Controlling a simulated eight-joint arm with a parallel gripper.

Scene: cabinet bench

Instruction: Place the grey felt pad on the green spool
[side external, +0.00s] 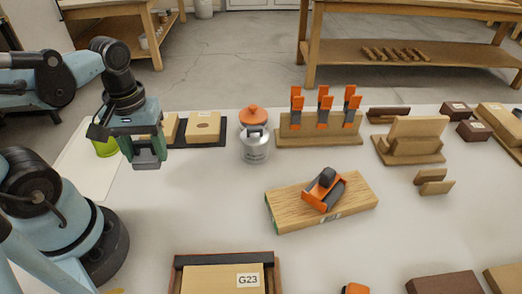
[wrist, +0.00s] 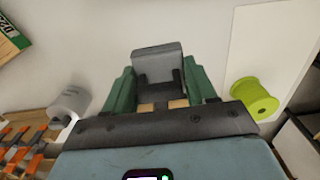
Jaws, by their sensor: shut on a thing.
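The grey felt pad (wrist: 158,65) is between the green fingers of my gripper (wrist: 161,88) in the wrist view. My gripper is shut on the pad and holds it above the white bench. In the side view my gripper (side external: 148,155) points down, left of the silver canister; the pad is hard to tell from the fingers there. The yellow-green spool (wrist: 254,98) stands to the right of my gripper in the wrist view, apart from the pad. In the side view the spool (side external: 105,148) is partly hidden behind my gripper.
A silver canister (side external: 255,147) stands before an orange-topped jar (side external: 253,118). A dark tray (side external: 213,139) with wooden blocks lies behind my gripper.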

